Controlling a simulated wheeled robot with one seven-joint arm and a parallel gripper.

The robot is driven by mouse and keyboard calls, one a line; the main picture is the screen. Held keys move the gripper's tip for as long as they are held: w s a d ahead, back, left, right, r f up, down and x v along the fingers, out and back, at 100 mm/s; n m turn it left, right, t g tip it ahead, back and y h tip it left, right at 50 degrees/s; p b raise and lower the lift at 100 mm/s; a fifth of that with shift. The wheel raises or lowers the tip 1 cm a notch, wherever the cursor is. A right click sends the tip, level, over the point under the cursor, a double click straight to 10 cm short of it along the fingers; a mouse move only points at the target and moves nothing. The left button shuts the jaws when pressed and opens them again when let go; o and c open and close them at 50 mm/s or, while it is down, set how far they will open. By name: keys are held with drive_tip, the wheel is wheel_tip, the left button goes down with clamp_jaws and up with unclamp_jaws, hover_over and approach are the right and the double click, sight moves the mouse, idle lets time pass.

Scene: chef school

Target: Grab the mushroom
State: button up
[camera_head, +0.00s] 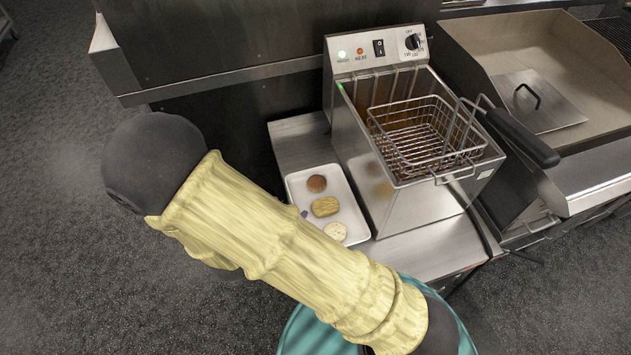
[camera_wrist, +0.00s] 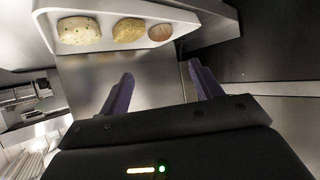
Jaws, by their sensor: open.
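A white tray (camera_head: 341,186) holds three pieces in a row: a round brown one (camera_head: 317,184), a yellow-tan one (camera_head: 325,207) and a pale cream one (camera_head: 335,231). I cannot tell for sure which is the mushroom; the brown one has a rounded, cap-like look. In the wrist view the pale piece (camera_wrist: 79,30) is left, the yellow one (camera_wrist: 129,32) is in the middle and the brown one (camera_wrist: 160,32) is right. My gripper (camera_wrist: 163,85) is open and empty, its purple fingers apart, short of the tray. In the head view my arm mostly hides it.
The tray lies on a steel counter (camera_head: 420,250). A deep fryer (camera_head: 390,195) with a wire basket (camera_head: 420,135) stands right beside it; the basket's black handle (camera_head: 522,138) sticks out to the right. A griddle (camera_head: 545,60) is further right. A dark wall panel rises behind.

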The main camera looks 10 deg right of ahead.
approach(313, 185)
drive_tip(key=x, duration=0.2)
drive_tip(key=b+x, duration=0.1)
drive_tip(key=x, duration=0.1)
drive_tip(key=shift+w+d, duration=0.15)
drive_tip(key=shift+d, duration=0.25)
drive_tip(key=shift+w+d+f, duration=0.1)
drive_tip(key=shift+w+f, duration=0.05)
drive_tip(key=shift+w, duration=0.05)
drive_tip(key=x, duration=0.5)
drive_tip(key=shift+w+f, duration=0.2)
idle(0.3)
drive_tip(key=c, duration=0.7)
